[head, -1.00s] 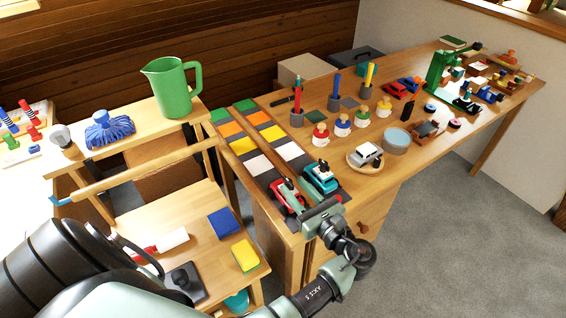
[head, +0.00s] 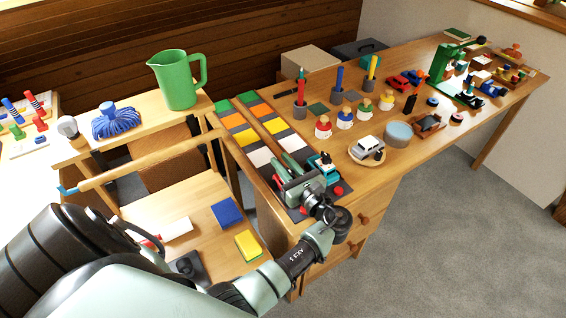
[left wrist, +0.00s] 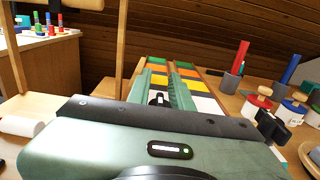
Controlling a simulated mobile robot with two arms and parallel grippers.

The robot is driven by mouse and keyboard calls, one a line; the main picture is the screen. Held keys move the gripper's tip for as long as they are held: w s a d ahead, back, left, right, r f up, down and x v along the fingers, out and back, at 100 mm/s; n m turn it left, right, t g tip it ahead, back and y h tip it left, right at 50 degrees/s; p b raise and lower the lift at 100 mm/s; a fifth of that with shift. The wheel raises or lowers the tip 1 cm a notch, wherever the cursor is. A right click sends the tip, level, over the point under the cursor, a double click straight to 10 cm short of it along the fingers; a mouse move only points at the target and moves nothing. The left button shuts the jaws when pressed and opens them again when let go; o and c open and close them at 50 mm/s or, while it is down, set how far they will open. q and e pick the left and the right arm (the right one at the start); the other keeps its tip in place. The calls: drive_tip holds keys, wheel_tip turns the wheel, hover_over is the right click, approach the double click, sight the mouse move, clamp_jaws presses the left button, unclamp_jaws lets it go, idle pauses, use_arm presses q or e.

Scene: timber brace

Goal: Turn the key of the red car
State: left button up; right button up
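The red car is almost wholly hidden behind my left gripper (head: 287,167) at the near end of the bench in the head view. The teal car (head: 324,168) stands just right of it. In the left wrist view my left gripper (left wrist: 161,92) has its two green fingers apart, pointing along the coloured squares. A small black part (left wrist: 158,99), perhaps the red car's key, shows between the fingers; I cannot tell whether they touch it. Another black key-like part (left wrist: 271,126) stands to the right, by the teal car. My right gripper is not in view.
Coloured squares (head: 259,157) lie in rows behind the cars. Pegs in cups, knobbed pots (head: 345,119) and a silver car on a round wooden plate (head: 379,158) stand to the right. A green jug (head: 178,82) stands on the left shelf. A wooden rail (head: 140,160) runs left of the bench.

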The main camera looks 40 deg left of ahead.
use_arm(q)
clamp_jaws()
